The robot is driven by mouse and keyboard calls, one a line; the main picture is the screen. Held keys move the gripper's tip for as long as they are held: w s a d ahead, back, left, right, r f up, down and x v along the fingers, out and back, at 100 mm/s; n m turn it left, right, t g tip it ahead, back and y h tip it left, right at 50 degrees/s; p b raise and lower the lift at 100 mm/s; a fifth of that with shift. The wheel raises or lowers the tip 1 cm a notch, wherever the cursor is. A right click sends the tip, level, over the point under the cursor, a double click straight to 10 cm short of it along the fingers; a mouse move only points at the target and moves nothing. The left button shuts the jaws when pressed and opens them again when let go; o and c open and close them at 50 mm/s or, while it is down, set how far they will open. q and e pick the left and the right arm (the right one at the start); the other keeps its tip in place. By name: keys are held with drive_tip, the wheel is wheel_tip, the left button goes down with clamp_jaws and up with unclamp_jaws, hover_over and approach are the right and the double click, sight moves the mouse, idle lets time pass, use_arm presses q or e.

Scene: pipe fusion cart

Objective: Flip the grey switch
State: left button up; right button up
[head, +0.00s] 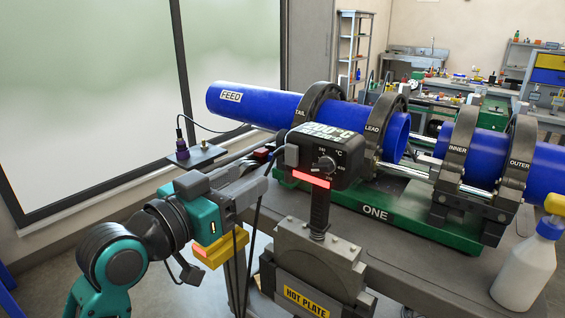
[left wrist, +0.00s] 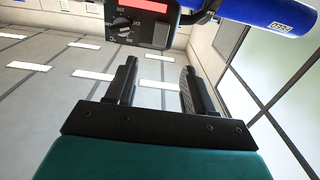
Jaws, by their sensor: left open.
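A black control box (head: 323,158) with a round dial and a red display stands on a handle above the hot plate. A grey block, which looks like the grey switch (head: 292,155), is on its left side. In the left wrist view, which is upside down, the grey block (left wrist: 162,36) shows beside the dial, beyond my fingertips. My left gripper (head: 258,182) is open and empty, just left of and below the box, apart from the block. The wrist view shows a clear gap between its fingers (left wrist: 158,76). My right gripper is not in view.
Blue pipes (head: 258,104) lie in dark clamps on a green base (head: 375,222) behind the box. The hot plate stand (head: 318,262) is below. A white bottle (head: 525,270) stands at right. Cables hang near my gripper.

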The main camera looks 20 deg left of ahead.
sight(290, 154)
use_arm(q)
drive_tip(key=p+x, duration=0.1)
drive_tip(key=x, duration=0.9)
drive_tip(key=shift+w+d, duration=0.15)
drive_tip(key=shift+w, duration=0.25)
drive_tip(key=shift+f, duration=0.15)
clamp_jaws()
